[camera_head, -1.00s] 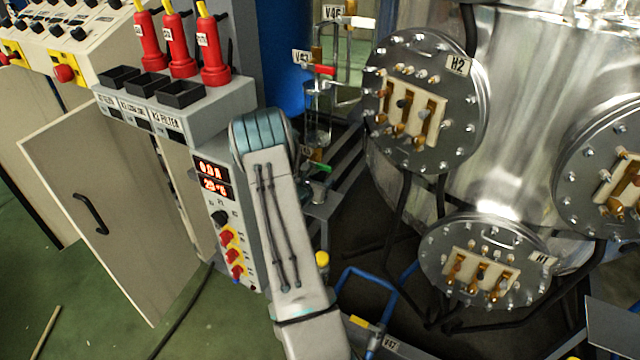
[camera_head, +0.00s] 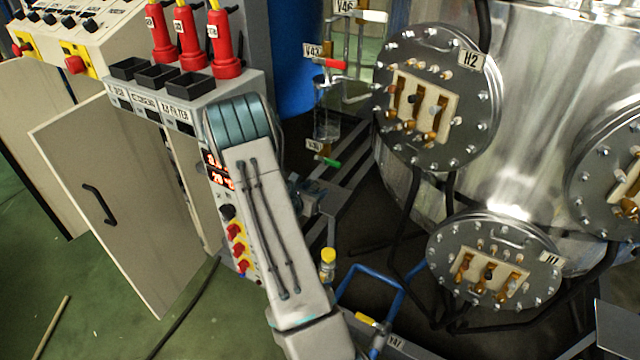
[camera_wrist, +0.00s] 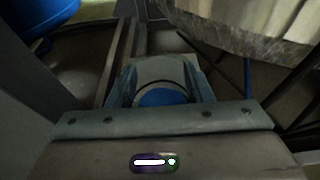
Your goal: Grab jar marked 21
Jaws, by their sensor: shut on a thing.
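In the wrist view my gripper (camera_wrist: 165,88) has its two fingers on either side of a round, pale grey jar (camera_wrist: 158,70) with a dark ring and a blue end face. The jaws are shut on it. No number shows on the jar, so I cannot tell whether it is marked 21. In the head view my arm hides most of the gripper and the jar. A clear glass vessel (camera_head: 326,122) stands below the tap labelled V43, with no readable number.
Metal drum with round flanges H2 (camera_head: 437,97) and H1 (camera_head: 493,262) stands on the right. A control cabinet (camera_head: 225,92) stands close behind my arm. Blue pipes (camera_head: 382,280) and frame bars lie low at right.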

